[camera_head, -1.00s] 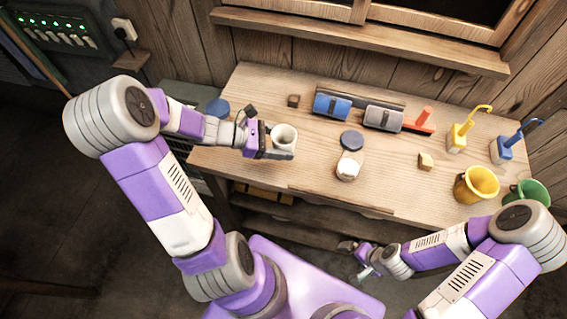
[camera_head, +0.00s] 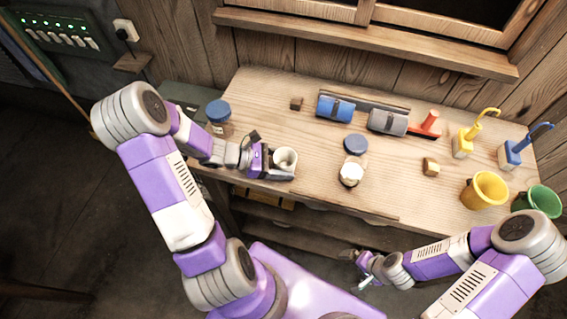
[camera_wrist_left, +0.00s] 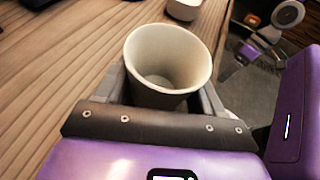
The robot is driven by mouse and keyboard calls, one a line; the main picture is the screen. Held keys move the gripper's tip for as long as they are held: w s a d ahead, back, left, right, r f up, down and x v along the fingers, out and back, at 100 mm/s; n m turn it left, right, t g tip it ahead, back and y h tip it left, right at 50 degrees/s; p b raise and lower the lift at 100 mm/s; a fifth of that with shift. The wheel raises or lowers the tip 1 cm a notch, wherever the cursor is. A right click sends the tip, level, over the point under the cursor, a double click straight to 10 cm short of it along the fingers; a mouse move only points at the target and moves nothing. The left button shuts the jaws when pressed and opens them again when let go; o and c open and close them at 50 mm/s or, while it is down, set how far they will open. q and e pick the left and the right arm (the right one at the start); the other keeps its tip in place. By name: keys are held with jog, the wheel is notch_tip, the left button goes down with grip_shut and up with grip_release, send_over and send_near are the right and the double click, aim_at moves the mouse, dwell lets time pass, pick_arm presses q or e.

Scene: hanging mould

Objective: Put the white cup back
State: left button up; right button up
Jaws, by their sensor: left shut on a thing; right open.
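The white cup (camera_head: 286,158) is at the left front of the wooden workbench, upright with its mouth up. My left gripper (camera_head: 282,170) is shut on the cup, with its fingers on either side of it. In the left wrist view the white cup (camera_wrist_left: 168,58) stands between the fingers and looks empty. I cannot tell whether its base touches the bench. My right gripper (camera_head: 358,262) is open and empty, low in front of the bench's front edge.
On the workbench (camera_head: 310,210) are a jar with a blue lid (camera_head: 217,115), an open jar (camera_head: 351,174), a blue lid (camera_head: 355,144), a blue roll (camera_head: 335,107), a grey roll (camera_head: 388,121), a yellow bucket (camera_head: 484,190) and a green bucket (camera_head: 537,202).

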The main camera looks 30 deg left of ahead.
pick_arm(q)
jog(key=shift+f, duration=0.2)
jog(key=o, duration=1.1)
jog(key=shift+r, duration=0.1)
jog(key=shift+a+r, duration=0.15)
jog(key=shift+r, duration=0.05)
jog(key=p+v, duration=0.2)
jog(key=v, duration=0.9)
jog(key=shift+s+a, duration=0.15)
jog(key=shift+s, duration=0.05)
jog(key=shift+s+a, duration=0.1)
jog(key=shift+a, duration=0.05)
